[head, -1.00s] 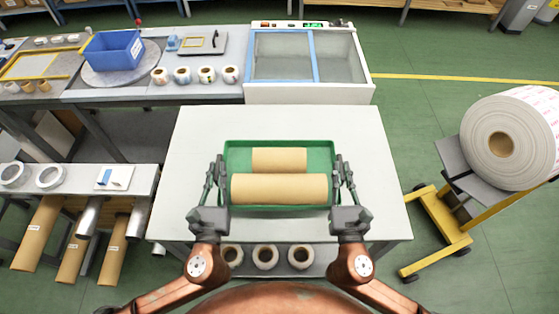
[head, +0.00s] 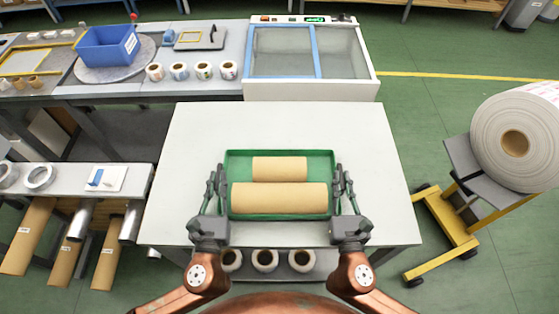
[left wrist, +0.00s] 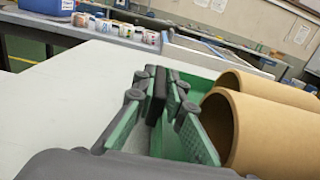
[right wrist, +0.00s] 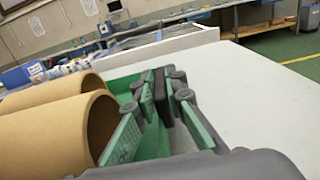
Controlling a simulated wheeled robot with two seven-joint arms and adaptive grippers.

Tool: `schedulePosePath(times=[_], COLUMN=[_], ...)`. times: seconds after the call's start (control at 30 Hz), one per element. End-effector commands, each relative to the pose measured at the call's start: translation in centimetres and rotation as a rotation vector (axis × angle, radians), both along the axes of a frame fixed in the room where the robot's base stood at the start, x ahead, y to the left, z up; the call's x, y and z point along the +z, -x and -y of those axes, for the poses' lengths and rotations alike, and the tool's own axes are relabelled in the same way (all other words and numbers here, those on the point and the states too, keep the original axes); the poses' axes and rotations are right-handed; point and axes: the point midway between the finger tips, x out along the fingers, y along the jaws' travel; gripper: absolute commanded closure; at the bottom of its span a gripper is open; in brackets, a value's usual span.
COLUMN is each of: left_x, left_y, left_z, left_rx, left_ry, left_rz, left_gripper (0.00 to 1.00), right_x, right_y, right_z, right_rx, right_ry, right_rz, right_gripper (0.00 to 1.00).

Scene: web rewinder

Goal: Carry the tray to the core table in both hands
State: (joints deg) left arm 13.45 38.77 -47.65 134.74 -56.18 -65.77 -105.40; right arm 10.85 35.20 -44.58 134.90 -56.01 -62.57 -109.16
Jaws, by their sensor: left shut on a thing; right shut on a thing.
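The green tray (head: 280,154) is over the white table in the middle of the head view, with two brown cardboard cores in it. The smaller core (head: 279,170) lies behind the larger core (head: 278,197). My left gripper (head: 221,185) is shut on the tray's left wall, which also shows in the left wrist view (left wrist: 158,140). My right gripper (head: 338,183) is shut on the right wall, seen in the right wrist view (right wrist: 155,143). The tray looks level. I cannot tell whether its underside touches the table.
The white table (head: 385,200) has bare room around the tray. A glass-topped machine (head: 285,65) stands behind it. A blue bin (head: 107,47) is on the back-left bench. A rack with long tubes (head: 65,200) is at left, and a roll on a yellow cart (head: 440,240) at right.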

Motion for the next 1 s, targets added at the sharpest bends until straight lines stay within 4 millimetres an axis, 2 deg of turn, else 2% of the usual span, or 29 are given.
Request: schedulePosePath(times=[0.1, 0.13, 0.4, 0.67, 0.77, 0.87, 1.0], left_x=[-1.2, -1.3, -0.9, -0.9, -1.0, -1.0, -1.1], left_y=[-0.2, -0.2, -0.1, 0.0, 0.6, 2.0, 5.0], left_z=[-0.1, -0.1, 0.0, 0.0, 0.0, 0.0, -0.1], left_rx=[0.002, 0.003, 0.001, 0.000, 0.000, 0.000, 0.001], left_ry=[0.000, -0.001, 0.000, 0.000, 0.000, 0.001, 0.001], left_rz=[-0.006, -0.009, -0.006, -0.007, -0.008, -0.010, -0.013], left_gripper=[1.00, 0.88, 0.71, 0.71, 0.71, 0.71, 0.71], right_x=[-1.2, -1.3, -0.9, -0.9, -0.9, -0.9, -0.9], right_y=[-0.2, -0.2, -0.1, -0.1, -0.1, -0.1, -0.1], right_z=[0.1, 0.1, 0.0, 0.0, 0.0, 0.0, 0.0], right_rx=[-0.002, -0.002, -0.001, 0.000, 0.000, 0.000, 0.000], right_ry=[0.000, 0.001, 0.000, 0.000, 0.000, 0.000, 0.000], right_rz=[-0.006, -0.009, -0.006, -0.006, -0.006, -0.006, -0.006], right_gripper=[1.00, 0.88, 0.71, 0.71, 0.71, 0.71, 0.71])
